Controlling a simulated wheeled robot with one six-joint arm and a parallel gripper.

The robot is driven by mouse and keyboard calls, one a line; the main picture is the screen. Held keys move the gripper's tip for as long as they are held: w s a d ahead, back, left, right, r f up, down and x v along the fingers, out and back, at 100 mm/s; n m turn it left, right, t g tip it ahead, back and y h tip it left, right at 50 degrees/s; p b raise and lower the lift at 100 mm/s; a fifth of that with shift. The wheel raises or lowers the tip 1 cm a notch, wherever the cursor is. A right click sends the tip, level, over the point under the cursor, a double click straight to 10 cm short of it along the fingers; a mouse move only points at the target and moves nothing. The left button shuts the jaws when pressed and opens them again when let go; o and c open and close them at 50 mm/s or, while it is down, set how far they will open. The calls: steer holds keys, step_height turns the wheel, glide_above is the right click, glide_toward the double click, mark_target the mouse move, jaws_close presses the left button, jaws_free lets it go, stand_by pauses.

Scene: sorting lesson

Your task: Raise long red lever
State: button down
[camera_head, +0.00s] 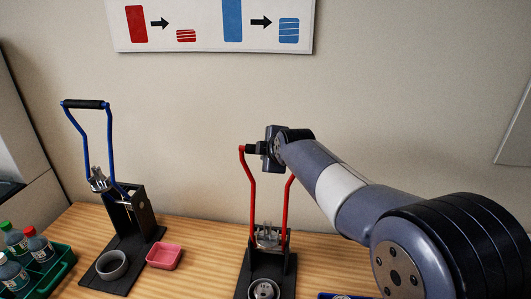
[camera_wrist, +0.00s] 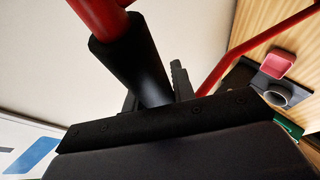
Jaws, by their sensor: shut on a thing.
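The long red lever (camera_head: 286,208) stands upright on its black press stand (camera_head: 289,265), its two red arms rising to a black grip bar at the top. My gripper (camera_head: 257,149) is at that top bar, shut on it, with my arm reaching in from the right. In the wrist view, the black grip (camera_wrist: 140,60) passes between my jaws and red tubes of the lever (camera_wrist: 262,48) run off on both sides. My gripper's far finger is partly hidden by the grip. A round metal cup (camera_head: 264,289) sits in the stand's base below.
A similar press with a blue lever (camera_head: 110,140), also raised, stands at left. A grey ring (camera_head: 112,265) is on its base, with a pink tray (camera_head: 164,256) beside it. A green crate (camera_head: 62,272) holds bottles at far left. A blue tray (camera_head: 326,296) shows at the bottom edge.

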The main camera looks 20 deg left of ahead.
steer(key=shift+d+f, duration=0.1)
steer(key=shift+f, duration=0.45)
steer(key=c, duration=1.3)
jaws_free()
steer(key=shift+c, duration=0.2)
steer(key=shift+o, duration=0.8)
steer(key=shift+r, duration=0.25)
steer(key=b+v, duration=0.3)
steer(key=v, duration=0.7)
steer(key=shift+s+r+b, duration=0.15)
steer(key=shift+r+b, duration=0.1)
steer(key=shift+b, duration=0.1)
steer(key=shift+d, duration=0.1)
